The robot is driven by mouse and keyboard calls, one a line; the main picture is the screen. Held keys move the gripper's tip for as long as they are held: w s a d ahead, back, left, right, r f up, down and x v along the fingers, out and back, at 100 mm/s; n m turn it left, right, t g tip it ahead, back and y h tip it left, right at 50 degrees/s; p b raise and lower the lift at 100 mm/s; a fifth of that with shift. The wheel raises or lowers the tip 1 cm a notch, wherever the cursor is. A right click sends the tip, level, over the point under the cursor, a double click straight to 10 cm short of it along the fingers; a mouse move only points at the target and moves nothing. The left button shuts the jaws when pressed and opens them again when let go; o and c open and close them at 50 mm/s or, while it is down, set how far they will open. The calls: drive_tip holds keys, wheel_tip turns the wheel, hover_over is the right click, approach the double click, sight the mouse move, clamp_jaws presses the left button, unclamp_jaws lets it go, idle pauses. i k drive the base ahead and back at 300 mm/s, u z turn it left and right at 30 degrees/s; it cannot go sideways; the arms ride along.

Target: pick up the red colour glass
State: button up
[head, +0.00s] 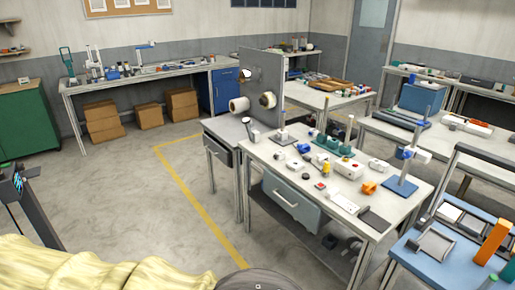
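I cannot pick out a red colour glass for certain; things on the tables are small in the head view. A small pale piece with a red top (320,185) lies on the near workbench (265,150), among several small parts. I cannot tell whether it is glass. My gripper is not in view.
An upright grey panel (262,85) with reels stands at the bench's left end. A blue stand (402,185) is at its right. More benches fill the right side. Cardboard boxes (102,120) sit under the back bench. Open floor with a yellow line (195,200) lies left of the workbench.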

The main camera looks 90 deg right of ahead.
sight(320, 185)
drive_tip(key=z, duration=2.9)
drive_tip(key=k, duration=0.5)
drive_tip(key=u, duration=1.1)
drive_tip(key=i, duration=1.35)
drive_tip(key=z, duration=0.55)
